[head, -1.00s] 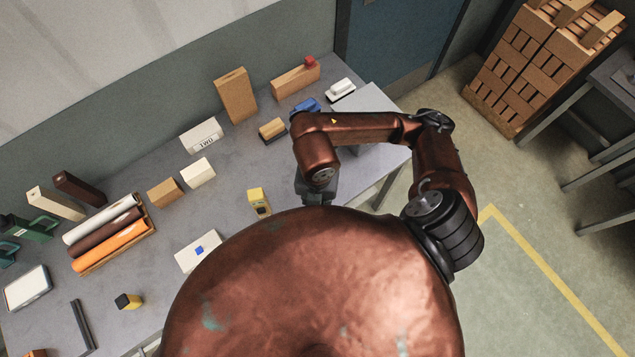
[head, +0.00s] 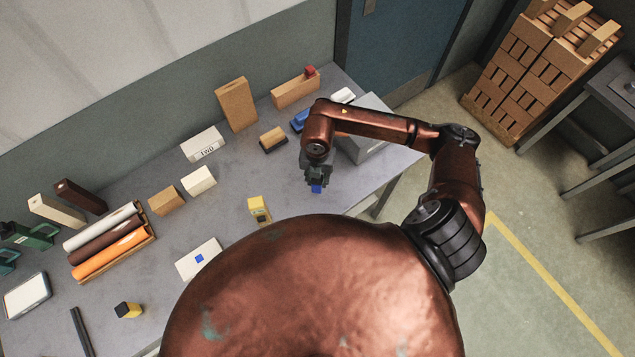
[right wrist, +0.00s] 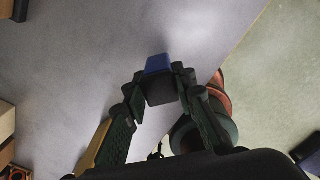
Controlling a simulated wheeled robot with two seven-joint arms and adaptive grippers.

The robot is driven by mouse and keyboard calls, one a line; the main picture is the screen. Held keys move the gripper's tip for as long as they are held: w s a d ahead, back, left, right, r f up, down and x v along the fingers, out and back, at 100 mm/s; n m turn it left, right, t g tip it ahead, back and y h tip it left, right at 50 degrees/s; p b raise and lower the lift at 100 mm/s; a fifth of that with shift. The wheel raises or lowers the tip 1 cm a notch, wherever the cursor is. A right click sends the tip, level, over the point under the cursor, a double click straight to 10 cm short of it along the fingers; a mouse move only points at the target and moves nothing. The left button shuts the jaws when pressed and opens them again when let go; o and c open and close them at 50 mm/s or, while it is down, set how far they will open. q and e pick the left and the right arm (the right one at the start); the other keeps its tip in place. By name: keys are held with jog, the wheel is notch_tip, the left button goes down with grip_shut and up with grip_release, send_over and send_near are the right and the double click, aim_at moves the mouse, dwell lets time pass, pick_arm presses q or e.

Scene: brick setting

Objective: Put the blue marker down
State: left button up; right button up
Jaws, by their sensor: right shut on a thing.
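The blue marker (head: 316,188) is a small block with a blue end, held in my right gripper (head: 317,180) over the right part of the grey table (head: 290,187). In the right wrist view the marker (right wrist: 158,64) sits between the fingertips of my right gripper (right wrist: 160,88), blue end outward, with a dark part between the fingers. The gripper is shut on it. The tabletop lies beyond it; I cannot tell how high the marker is above it. My left gripper is not in view.
A white card (head: 187,266) with a blue square and a yellow block (head: 257,205) stand left of my gripper. A grey box (head: 364,147) and a blue object (head: 299,121) are behind it. The table's right edge is close.

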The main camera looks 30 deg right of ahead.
jog(key=shift+d+f, duration=0.1)
jog(key=shift+f, duration=1.55)
jog(key=shift+f, duration=0.2)
jog(key=o, duration=0.9)
jog(key=shift+r, duration=0.1)
notch_tip(320, 180, up, 12)
jog(key=shift+r, duration=0.15)
